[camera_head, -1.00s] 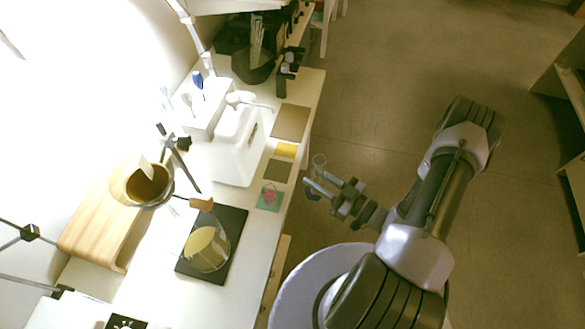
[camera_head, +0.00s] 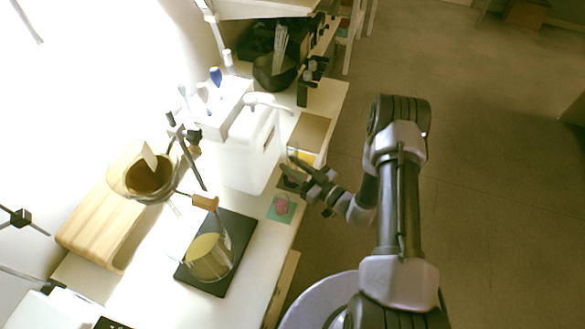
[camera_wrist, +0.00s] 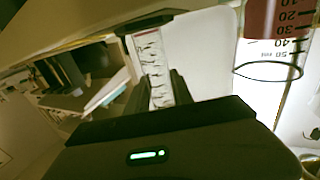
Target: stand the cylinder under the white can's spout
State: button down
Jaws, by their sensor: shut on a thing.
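The white can (camera_head: 247,150) stands on the bench in the head view, with its spout (camera_head: 270,103) at the top pointing right. My gripper (camera_head: 292,168) is just right of the can, over the bench's right edge. In the wrist view my gripper (camera_wrist: 158,95) is shut on the cylinder (camera_wrist: 154,62), a clear piece with dark scale marks.
A brown square (camera_head: 310,132), a yellow patch (camera_head: 305,158) and a green card (camera_head: 282,207) lie along the bench edge. A flask (camera_head: 208,256) stands on a black mat. A clear graduated vessel with red (camera_wrist: 275,20) shows close at right in the wrist view.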

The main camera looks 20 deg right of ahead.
jog(key=c, duration=1.1)
grip_release()
jog(key=shift+r, duration=0.1)
